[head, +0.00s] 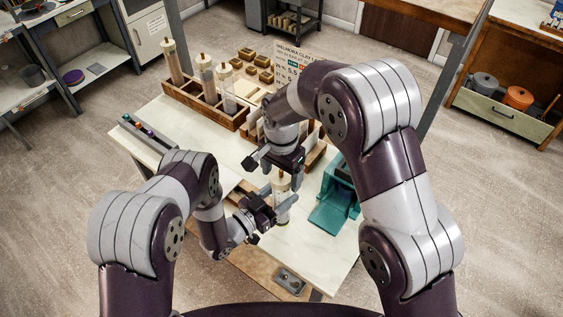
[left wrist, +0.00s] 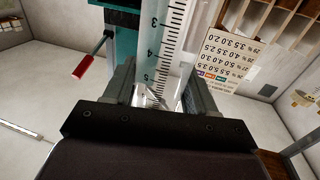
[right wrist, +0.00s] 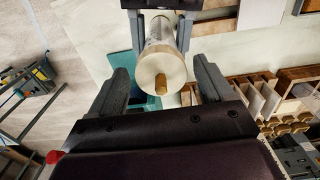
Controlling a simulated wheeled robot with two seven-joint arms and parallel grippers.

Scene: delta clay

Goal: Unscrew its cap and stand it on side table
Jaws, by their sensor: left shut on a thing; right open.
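A clear graduated tube (head: 283,206) stands upright over the white worktable in the head view. Its printed scale (left wrist: 165,40) shows close up in the left wrist view. My left gripper (left wrist: 158,92) is shut on the tube's body. The tube's round cream cap (right wrist: 162,77) with a small brass stub faces the camera in the right wrist view. My right gripper (right wrist: 162,88) is open above the tube, with one finger on each side of the cap and gaps between. In the head view my right gripper (head: 281,181) partly hides the tube's top.
A wooden rack (head: 208,98) with several similar tubes stands at the worktable's back left. A teal device (head: 335,200) stands close to the right of the tube. A printed chart (head: 296,70) stands behind.

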